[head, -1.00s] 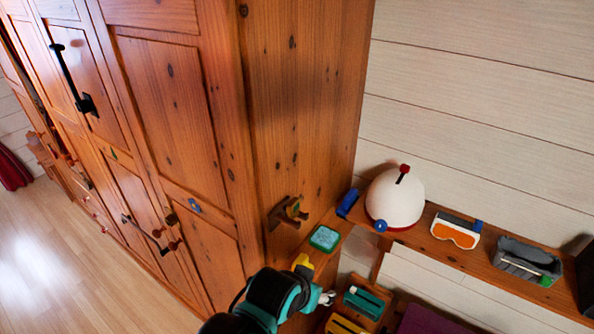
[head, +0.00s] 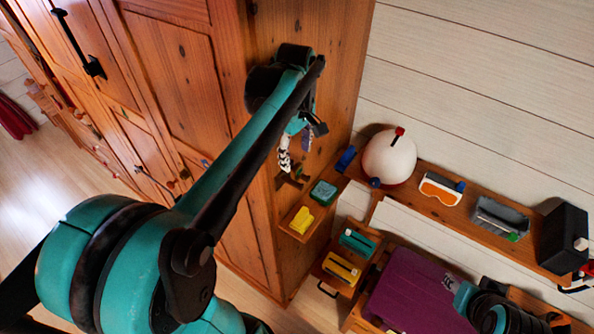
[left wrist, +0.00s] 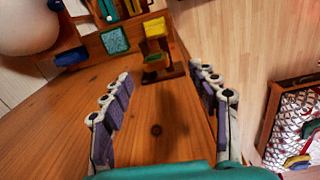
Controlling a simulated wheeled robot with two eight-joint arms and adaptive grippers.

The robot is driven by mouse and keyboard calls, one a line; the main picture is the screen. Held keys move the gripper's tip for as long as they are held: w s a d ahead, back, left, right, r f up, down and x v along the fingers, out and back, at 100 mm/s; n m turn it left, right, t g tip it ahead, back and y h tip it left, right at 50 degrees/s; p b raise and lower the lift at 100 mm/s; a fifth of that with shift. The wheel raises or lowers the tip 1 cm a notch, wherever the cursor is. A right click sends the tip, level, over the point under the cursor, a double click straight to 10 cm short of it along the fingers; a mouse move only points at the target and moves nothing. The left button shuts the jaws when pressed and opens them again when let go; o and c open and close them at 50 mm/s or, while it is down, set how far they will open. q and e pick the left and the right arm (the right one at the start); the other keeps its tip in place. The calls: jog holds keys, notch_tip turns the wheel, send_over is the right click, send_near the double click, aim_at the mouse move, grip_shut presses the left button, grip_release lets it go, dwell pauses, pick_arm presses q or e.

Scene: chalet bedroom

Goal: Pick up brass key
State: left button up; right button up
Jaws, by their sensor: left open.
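My left gripper (head: 296,148) is open and empty, in front of the wardrobe's wooden side panel. In the left wrist view its two fingers (left wrist: 162,85) stand wide apart. A small wooden holder (head: 291,181) is fixed to that panel, just below the gripper in the head view. In the left wrist view the holder (left wrist: 168,72) lies beyond the fingertips, between their lines, with a small green-yellow part on it. I cannot clearly make out a brass key; that small part is too small to identify.
Below the holder, a small shelf bears a teal box (head: 323,193) and a yellow object (head: 302,220). A wall shelf to the right carries a white dome (head: 389,158), an orange-and-white item (head: 441,188), a grey bin (head: 500,218) and a black box (head: 563,238).

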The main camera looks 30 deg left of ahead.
aim_at(299, 166)
pick_arm(q)
jog(key=shift+w+a+n, duration=0.2)
jog(key=shift+n, duration=0.1)
notch_tip(299, 166, down, 2)
jog(key=shift+s+d+f, duration=0.1)
jog(key=shift+s+f, duration=0.05)
jog(key=shift+f, duration=0.05)
jog(key=f+p, duration=0.1)
jog(key=f, duration=0.1)
jog(key=w+f, duration=0.1)
jog(key=f, duration=0.1)
jog(key=shift+d+f+p, duration=0.15)
jog(key=shift+p, duration=0.25)
jog(key=shift+f, duration=0.5)
jog(key=shift+s, duration=0.1)
jog(key=c, duration=1.3)
